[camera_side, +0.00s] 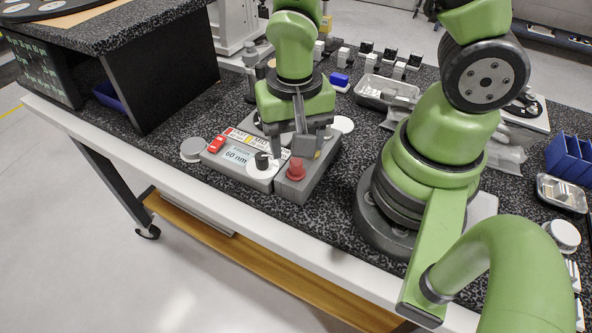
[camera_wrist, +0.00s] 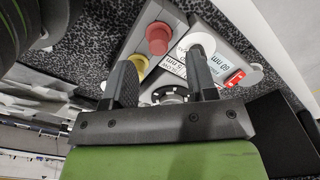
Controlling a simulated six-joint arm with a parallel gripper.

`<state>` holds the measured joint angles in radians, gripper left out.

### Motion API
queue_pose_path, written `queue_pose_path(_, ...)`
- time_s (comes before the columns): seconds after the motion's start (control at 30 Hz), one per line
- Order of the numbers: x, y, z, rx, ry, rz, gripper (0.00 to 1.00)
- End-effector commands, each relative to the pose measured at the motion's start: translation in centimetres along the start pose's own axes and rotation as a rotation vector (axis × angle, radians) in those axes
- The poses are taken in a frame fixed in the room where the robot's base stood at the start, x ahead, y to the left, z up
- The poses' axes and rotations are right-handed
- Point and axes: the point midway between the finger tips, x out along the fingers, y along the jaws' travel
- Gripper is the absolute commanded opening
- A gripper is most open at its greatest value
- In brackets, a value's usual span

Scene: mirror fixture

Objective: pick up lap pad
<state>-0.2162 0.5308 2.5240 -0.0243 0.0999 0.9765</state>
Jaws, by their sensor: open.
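My gripper (camera_side: 297,148) points down over the grey control box (camera_side: 290,190), in the middle of the bench. In the wrist view its two dark fingers stand apart and nothing is held between them (camera_wrist: 163,75). A dark-rimmed round part (camera_wrist: 170,95) shows between the fingers, near their bases in the picture. I cannot tell which thing is the lap pad. A flat white disc (camera_side: 343,124) lies right of the gripper, and a round grey puck (camera_side: 193,149) lies left of the box.
The box carries a red button (camera_side: 295,169), a dial on a white plate (camera_side: 260,166), a display (camera_side: 236,155) and a red switch (camera_side: 216,144). A metal tray (camera_side: 385,88) and a small blue block (camera_side: 340,79) lie behind. Blue bins (camera_side: 570,157) stand at right.

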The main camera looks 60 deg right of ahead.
Motion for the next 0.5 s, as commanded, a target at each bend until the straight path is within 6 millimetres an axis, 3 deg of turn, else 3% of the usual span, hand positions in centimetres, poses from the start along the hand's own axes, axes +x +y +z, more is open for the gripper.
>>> queue_pose_path(0.3, 3.8, 0.2, 0.2, -0.001, -0.003, 0.005, 0.52)
queue_pose_path(0.5, 4.9, 0.2, 0.1, 0.000, -0.001, 0.002, 0.52)
